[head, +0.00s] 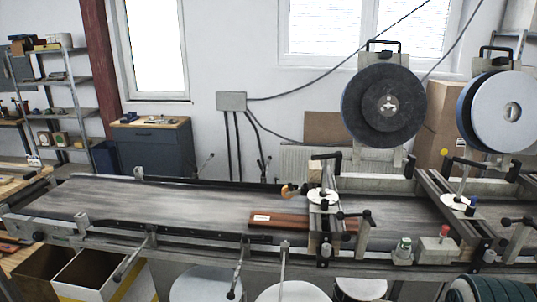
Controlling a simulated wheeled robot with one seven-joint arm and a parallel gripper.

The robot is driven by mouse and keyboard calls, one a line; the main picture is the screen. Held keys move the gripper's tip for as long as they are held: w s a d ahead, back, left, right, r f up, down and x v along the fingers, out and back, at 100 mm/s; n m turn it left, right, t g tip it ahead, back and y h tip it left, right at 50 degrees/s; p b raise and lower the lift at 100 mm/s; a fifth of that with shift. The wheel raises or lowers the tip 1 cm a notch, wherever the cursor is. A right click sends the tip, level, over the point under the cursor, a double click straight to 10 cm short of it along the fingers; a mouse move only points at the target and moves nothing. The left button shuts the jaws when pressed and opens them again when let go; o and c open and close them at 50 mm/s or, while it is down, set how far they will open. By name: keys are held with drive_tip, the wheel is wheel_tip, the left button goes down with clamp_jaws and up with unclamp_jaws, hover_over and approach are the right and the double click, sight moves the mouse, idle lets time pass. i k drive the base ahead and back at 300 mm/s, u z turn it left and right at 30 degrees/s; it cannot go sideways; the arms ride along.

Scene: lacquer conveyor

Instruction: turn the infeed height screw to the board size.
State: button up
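The conveyor (150,205) runs across the view with a dark, worn belt. A first cross-beam spans it right of centre, with a white round dial (323,196) and an upright screw on top, which looks like the infeed height screw. A second, similar dial (455,202) sits on a beam further right. A reddish-brown board (290,219) with a white label lies on the belt, its right part running under the first beam. The dial markings are too small to read. My gripper is not in view.
Two large discs (384,104) stand behind the conveyor at the right. Clamp levers (240,268) stick out along the front edge. A green button (404,244) and a red-topped box (437,248) sit at front right. Open cartons (95,275) and round lids stand below. The belt's left is clear.

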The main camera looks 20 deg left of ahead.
sight(322, 194)
drive_tip(key=u, duration=0.65)
drive_tip(key=i, duration=1.05)
drive_tip(key=u, duration=0.05)
